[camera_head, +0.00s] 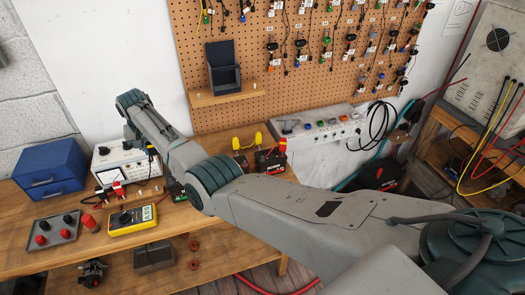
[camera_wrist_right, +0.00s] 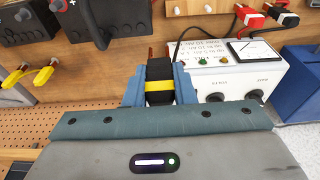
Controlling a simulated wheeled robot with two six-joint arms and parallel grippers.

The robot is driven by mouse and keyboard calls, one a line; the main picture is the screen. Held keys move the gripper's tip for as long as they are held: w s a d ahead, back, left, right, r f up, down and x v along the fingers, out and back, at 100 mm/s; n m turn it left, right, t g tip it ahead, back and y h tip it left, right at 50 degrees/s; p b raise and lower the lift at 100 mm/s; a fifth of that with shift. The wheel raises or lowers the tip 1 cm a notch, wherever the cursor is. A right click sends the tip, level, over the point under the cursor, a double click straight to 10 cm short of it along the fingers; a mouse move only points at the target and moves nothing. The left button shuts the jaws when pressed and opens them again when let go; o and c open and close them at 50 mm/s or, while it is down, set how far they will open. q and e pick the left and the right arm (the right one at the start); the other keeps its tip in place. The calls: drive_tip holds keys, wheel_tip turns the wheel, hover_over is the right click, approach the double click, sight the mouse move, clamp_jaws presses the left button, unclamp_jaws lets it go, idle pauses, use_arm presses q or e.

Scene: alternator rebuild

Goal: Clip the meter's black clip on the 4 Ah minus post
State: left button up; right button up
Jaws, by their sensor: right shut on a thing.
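My right gripper (camera_wrist_right: 159,88) is shut on a black block-like piece with a yellow band (camera_wrist_right: 158,70), which looks like the black clip. In the head view the right gripper (camera_head: 133,140) hangs beside the white meter box, small and partly hidden by my arm. The yellow multimeter (camera_head: 132,218) lies on the bench front. A black battery with a red plus (camera_wrist_right: 105,18) is at the top left of the wrist view, apart from the held piece. I cannot read which battery is 4 Ah. My left gripper is out of view.
The white meter box (camera_wrist_right: 228,72) with dial and knobs stands close to the right gripper. A blue drawer box (camera_head: 50,168) and a grey tray (camera_head: 53,232) are at the left. My arm hides part of the bench.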

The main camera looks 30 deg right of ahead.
hover_over(262, 157)
drive_tip(key=f, duration=0.4)
drive_tip(key=shift+d+f, duration=0.15)
drive_tip(key=shift+d, duration=0.05)
drive_tip(key=shift+w+a+f, duration=0.1)
drive_tip(key=shift+f, duration=0.5)
drive_tip(key=shift+f+b, duration=0.5)
drive_tip(key=shift+f, duration=0.65)
